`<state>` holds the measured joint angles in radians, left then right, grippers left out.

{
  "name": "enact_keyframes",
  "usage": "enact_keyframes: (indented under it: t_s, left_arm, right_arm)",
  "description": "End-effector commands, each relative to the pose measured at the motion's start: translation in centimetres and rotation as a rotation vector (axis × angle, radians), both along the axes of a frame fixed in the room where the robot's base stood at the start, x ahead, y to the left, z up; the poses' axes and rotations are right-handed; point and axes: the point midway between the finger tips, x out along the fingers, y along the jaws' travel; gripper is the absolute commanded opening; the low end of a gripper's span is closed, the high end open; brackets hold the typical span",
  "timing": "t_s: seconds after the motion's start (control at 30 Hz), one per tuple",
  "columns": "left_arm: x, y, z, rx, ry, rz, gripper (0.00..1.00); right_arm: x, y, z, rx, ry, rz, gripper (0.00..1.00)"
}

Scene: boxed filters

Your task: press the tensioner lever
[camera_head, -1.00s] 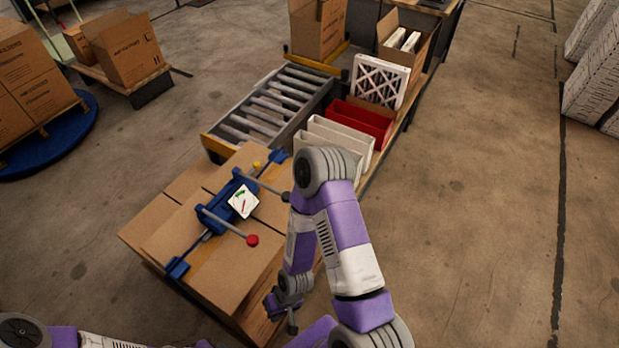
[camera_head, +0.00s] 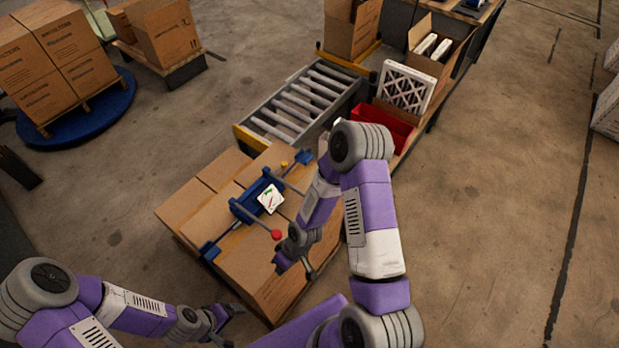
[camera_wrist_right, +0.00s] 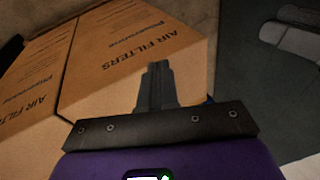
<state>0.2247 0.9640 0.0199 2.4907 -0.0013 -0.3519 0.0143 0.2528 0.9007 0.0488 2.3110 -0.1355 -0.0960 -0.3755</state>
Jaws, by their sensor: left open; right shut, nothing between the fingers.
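The blue tensioner (camera_head: 240,215) lies across the top of the carton stack, with a white gauge (camera_head: 270,199) on it. Its grey lever ends in a red knob (camera_head: 276,234) that sticks out toward the lower right. My right gripper (camera_head: 308,270) is shut and empty, just below and right of the red knob and beside the stack's right side; I see no clear contact. In the right wrist view its closed fingers (camera_wrist_right: 155,88) show before the cartons; the lever is not visible there. My left gripper (camera_head: 230,322) is open and empty, low by the stack's front corner.
The carton stack (camera_head: 190,205) stands at the end of a roller conveyor (camera_head: 303,98). A red bin (camera_head: 375,120) and a white-framed filter (camera_head: 406,88) are on the bench behind my right arm. A blue pallet turntable (camera_head: 110,105) stands far left.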

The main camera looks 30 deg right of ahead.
Motion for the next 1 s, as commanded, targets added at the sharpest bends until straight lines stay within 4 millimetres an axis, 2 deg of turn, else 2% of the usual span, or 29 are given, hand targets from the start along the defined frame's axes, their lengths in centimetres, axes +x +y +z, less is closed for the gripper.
enact_keyframes:
  t_s: [0.03, 0.17, 0.27, 0.4, 0.5, 0.6, 0.73, 0.83, 1.0]
  left_arm:
    - [0.0, 0.0, 2.9, 0.0, 0.0, 0.0, 0.86]
    - [0.0, 0.0, 6.9, 0.0, 0.0, 0.0, 0.86]
    - [0.0, 0.0, 5.9, 0.0, -0.001, -0.001, 0.86]
    - [0.0, 0.0, 5.8, 0.001, 0.001, 0.001, 0.86]
    - [0.0, 0.0, 6.0, 0.0, 0.001, 0.001, 0.86]
    - [0.0, 0.0, 6.1, 0.0, 0.0, 0.0, 0.86]
    - [0.0, 0.0, 6.2, 0.0, 0.0, 0.0, 0.86]
    - [0.0, 0.0, 6.2, 0.0, 0.0, 0.0, 0.86]
    - [0.0, 0.0, 6.2, 0.0, 0.0, 0.0, 0.86]
  right_arm:
    - [0.8, -0.3, 3.2, -0.003, -0.023, 0.046, 0.0]
    - [2.4, -1.0, 7.6, -0.013, -0.076, 0.184, 0.0]
    - [6.5, -3.5, 8.2, -0.059, -0.194, 0.488, 0.0]
    - [11.1, -8.3, 11.4, -0.157, -0.309, 0.938, 0.0]
    - [13.5, -12.0, 14.0, -0.229, -0.341, 1.212, 0.0]
    - [15.0, -15.2, 16.5, -0.282, -0.337, 1.42, 0.0]
    - [16.0, -17.9, 18.6, -0.317, -0.316, 1.586, 0.0]
    - [16.2, -18.8, 19.4, -0.328, -0.306, 1.644, 0.0]
    - [16.2, -19.1, 19.6, -0.328, -0.302, 1.662, 0.0]
